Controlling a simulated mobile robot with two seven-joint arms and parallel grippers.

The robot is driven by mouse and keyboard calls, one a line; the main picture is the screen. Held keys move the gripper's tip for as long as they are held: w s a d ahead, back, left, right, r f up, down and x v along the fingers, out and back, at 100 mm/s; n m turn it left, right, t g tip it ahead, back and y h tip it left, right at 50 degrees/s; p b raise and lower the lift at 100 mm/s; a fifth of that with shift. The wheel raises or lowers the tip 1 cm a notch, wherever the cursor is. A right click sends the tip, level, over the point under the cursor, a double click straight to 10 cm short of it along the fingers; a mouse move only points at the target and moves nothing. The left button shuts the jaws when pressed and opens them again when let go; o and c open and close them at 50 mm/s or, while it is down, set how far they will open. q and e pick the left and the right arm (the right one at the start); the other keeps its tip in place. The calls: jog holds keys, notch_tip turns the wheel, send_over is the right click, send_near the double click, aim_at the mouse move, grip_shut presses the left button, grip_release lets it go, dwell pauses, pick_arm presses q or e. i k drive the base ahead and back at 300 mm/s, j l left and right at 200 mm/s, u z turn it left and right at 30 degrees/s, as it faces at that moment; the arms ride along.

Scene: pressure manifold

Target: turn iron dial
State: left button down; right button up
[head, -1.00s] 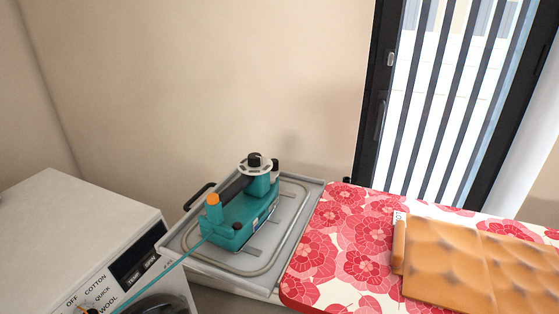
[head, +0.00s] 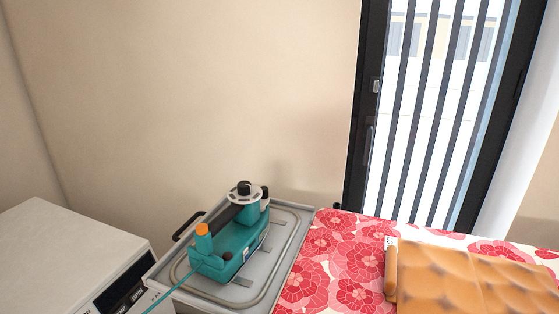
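A teal device (head: 230,247) with an orange knob (head: 201,230) stands on a grey metal tray-like rest (head: 262,299). A round white dial with a black knob (head: 244,188) sits on top of its raised part. A teal hose or cord (head: 166,296) runs from its left end down to the lower edge of the picture. Neither of my grippers shows in the head view. Nothing touches the dial.
A white washing machine (head: 62,255) stands at the lower left, its front panel partly cut off. An ironing board with a red floral cover (head: 339,262) extends right, with a folded orange-brown cloth (head: 460,280) on it. A barred glass door (head: 440,110) is behind.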

aim_at(243, 187)
jog(key=k+l+z, duration=0.1)
jog(key=z, duration=1.05)
jog(key=i+j, duration=0.1)
jog(key=j, duration=0.35)
jog(key=i+j, duration=0.1)
jog(key=j, duration=0.35)
